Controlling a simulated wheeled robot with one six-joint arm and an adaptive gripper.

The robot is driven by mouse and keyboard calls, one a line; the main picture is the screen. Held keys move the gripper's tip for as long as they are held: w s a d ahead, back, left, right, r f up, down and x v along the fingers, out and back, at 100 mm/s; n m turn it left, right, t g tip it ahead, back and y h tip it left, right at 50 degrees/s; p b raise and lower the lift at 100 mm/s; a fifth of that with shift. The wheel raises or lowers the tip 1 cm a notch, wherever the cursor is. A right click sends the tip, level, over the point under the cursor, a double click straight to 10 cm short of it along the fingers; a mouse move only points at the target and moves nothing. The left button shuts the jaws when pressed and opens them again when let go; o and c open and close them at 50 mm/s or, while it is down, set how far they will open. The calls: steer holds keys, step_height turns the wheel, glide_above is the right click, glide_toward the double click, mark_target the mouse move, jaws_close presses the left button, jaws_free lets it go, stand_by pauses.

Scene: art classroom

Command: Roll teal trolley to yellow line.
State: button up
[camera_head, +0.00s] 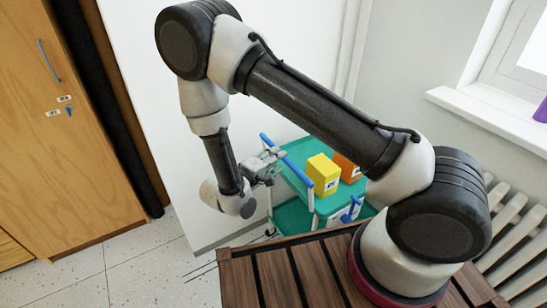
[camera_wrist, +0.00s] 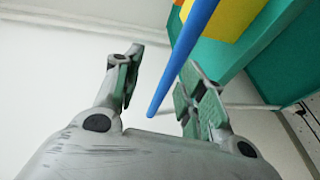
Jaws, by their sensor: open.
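The teal trolley (camera_head: 296,152) stands by the wall, beyond the slatted wooden top in front. Its blue handle bar (camera_head: 299,173) runs along its left side. My gripper (camera_head: 275,157) is at this bar, with its fingers open. In the wrist view, the blue bar (camera_wrist: 188,48) passes between the two fingers of my gripper (camera_wrist: 160,68), closer to the right finger. I cannot tell whether it touches that finger. A yellow box (camera_head: 322,173) and an orange box (camera_head: 347,168) stand on the trolley's top. No yellow line shows in either view.
A wooden cabinet (camera_head: 65,120) stands at the left. A radiator (camera_head: 508,222) and a window sill (camera_head: 490,118) are at the right. The slatted wooden top (camera_head: 285,275) is in front. Pale speckled floor (camera_head: 125,265) is open at the lower left.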

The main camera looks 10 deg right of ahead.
steer(key=shift+n+t, duration=0.3)
steer(key=w+d+f, duration=0.2)
steer(key=w+d, duration=0.1)
steer(key=w+d+f, duration=0.1)
steer(key=shift+w+d+f, duration=0.2)
steer(key=shift+w+f, duration=0.05)
steer(key=shift+w, duration=0.1)
jaws_close()
